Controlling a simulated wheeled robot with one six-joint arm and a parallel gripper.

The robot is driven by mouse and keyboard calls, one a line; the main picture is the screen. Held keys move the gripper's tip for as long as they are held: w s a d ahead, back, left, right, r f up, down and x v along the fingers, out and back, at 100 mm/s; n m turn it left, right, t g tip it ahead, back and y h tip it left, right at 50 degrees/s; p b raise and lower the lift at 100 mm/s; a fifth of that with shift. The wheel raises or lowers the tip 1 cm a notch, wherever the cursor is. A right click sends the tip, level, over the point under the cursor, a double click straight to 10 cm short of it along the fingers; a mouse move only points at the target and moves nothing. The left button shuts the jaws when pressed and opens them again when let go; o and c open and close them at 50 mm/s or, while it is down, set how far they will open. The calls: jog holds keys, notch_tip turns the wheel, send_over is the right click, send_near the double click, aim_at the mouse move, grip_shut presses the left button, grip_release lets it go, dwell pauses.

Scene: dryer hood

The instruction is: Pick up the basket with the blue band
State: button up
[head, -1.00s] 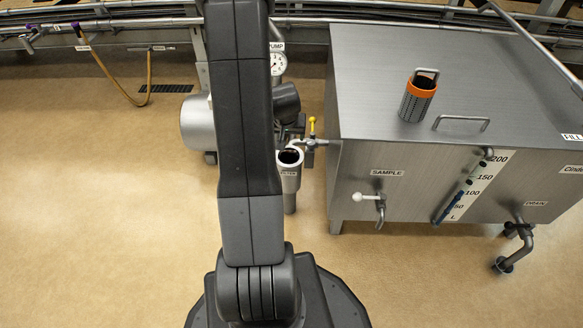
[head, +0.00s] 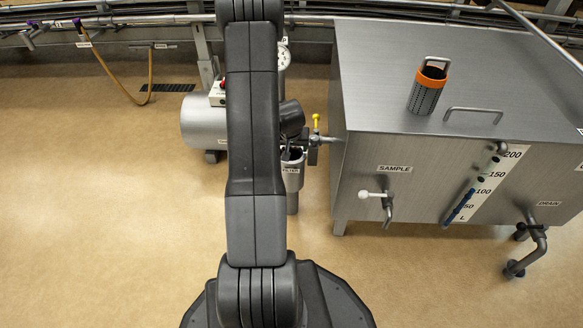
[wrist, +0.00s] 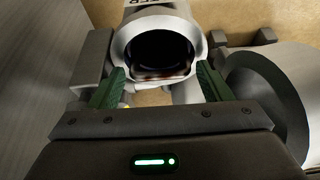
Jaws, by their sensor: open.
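No basket with a blue band shows in either view. A perforated grey basket with an orange band (head: 428,90) and a wire handle stands upright on the tank lid. In the wrist view my gripper (wrist: 160,82) is open, with one green-padded finger on each side of the picture's middle. Just beyond the fingers is the round open mouth of the grey filter housing (wrist: 207,86). Its inside is dark, with a faint reddish-brown patch low down; I cannot tell what it holds. The housing (head: 292,180) also shows in the head view, partly behind my arm.
The steel tank (head: 360,110) with a lid handle (head: 473,112), sample tap (head: 385,200) and drain pipe (head: 530,250) stands right of the filter. A pump cylinder (head: 203,122) and a yellow-handled valve (head: 316,122) are close by. The floor at left is clear.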

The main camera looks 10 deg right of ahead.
jog(key=shift+r, duration=0.1)
jog(key=c, duration=1.1)
